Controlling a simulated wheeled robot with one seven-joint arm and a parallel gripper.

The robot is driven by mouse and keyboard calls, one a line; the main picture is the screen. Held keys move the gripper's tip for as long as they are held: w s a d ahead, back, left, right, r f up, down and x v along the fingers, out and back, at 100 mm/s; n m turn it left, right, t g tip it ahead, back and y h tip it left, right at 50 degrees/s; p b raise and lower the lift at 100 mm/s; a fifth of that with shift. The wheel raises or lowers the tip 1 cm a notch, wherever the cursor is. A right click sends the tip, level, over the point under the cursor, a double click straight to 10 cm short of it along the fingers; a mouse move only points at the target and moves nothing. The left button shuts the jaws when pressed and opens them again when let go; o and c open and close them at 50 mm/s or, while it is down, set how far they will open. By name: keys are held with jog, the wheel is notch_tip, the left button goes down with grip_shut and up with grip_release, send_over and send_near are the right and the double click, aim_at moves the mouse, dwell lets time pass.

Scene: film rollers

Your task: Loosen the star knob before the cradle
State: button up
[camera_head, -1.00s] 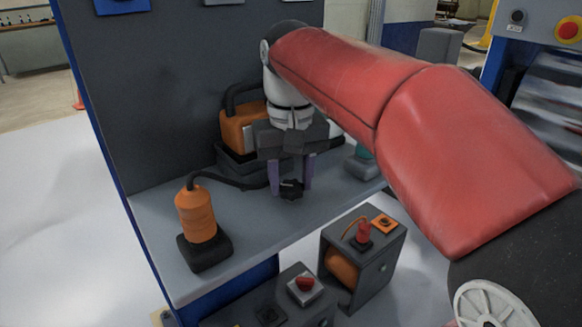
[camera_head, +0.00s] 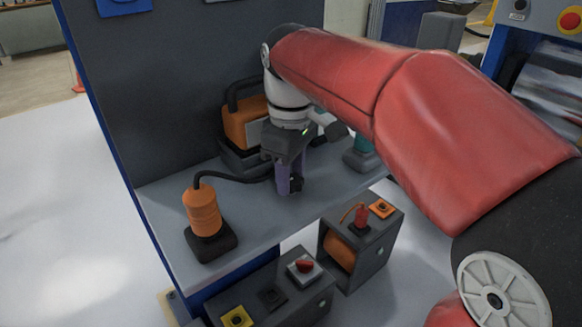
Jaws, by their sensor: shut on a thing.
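My gripper (camera_head: 289,178) points down over the front part of the grey shelf, its purple fingers shut on the black star knob (camera_head: 297,184). Only a dark part of the knob shows beside the fingers; the rest is hidden behind them. The cradle is a dark base (camera_head: 240,158) behind and left of my gripper, with an orange device (camera_head: 245,124) with a black handle sitting in it. My wrist hides part of the device and cradle.
An orange cylinder on a black base (camera_head: 203,212) stands at the shelf's left, its black cable running toward the gripper. A teal object (camera_head: 364,146) stands at right. Grey boxes with a red knob (camera_head: 304,265) and an orange roll (camera_head: 341,260) sit below the front edge.

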jog(key=shift+n, duration=0.4)
jog(key=o, duration=1)
notch_tip(320, 180, up, 8)
jog(key=shift+f, duration=0.1)
jog(key=s+d+f+m+t, duration=0.2)
jog(key=s+d+f+m, duration=0.2)
jog(key=f, duration=0.1)
jog(key=s+d+f+m+t, duration=0.1)
jog(key=s+d+f+m, duration=0.3)
jog(key=s+f, duration=0.1)
jog(key=s+d+f+m+t, duration=0.2)
jog(key=s+d+f+m, duration=0.2)
jog(key=s+f, duration=0.1)
jog(key=shift+s+d+f+m+t, duration=0.2)
jog(key=shift+f+m+t, duration=0.1)
